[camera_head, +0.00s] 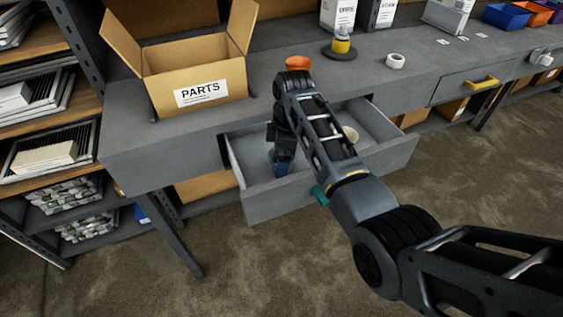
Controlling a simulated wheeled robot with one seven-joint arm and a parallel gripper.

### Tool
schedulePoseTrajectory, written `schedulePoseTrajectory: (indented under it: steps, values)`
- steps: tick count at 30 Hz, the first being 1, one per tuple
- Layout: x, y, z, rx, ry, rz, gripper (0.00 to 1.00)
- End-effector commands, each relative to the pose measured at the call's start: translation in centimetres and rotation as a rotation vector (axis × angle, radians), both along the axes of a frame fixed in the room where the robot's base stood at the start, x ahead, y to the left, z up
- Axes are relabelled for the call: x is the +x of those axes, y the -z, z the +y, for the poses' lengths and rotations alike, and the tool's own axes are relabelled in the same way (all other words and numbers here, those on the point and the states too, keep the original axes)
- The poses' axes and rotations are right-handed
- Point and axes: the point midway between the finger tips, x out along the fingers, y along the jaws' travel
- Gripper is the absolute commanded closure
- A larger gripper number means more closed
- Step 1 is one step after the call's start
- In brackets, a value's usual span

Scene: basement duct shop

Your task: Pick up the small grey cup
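A small pale round thing (351,134) lies inside the open drawer (262,202), toward its right side and partly behind my arm. It may be the small grey cup, but its shape is too covered to be sure. No other cup is plain to see. My gripper (282,170) points down into the left part of the drawer, to the left of the pale thing and apart from it. Its fingers are small and dark here, and I cannot tell whether they are open or shut or hold anything.
The drawer hangs out below the grey workbench (240,120); its teal handle (320,195) is partly hidden by my arm. A PARTS box (200,92), orange item (299,62), yellow-topped item (340,45) and white roll (396,61) stand on the bench. Shelves (60,180) are at left.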

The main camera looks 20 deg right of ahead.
Motion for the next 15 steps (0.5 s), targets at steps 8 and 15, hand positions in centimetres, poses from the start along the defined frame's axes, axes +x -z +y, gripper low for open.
schedulePoseTrajectory:
  steps: [8,15]
  values:
    - [-0.01,0.0,-0.01,0.0,0.0,0.0,0.11]
    - [-0.01,-0.01,-0.01,0.0,0.0,0.0,0.34]
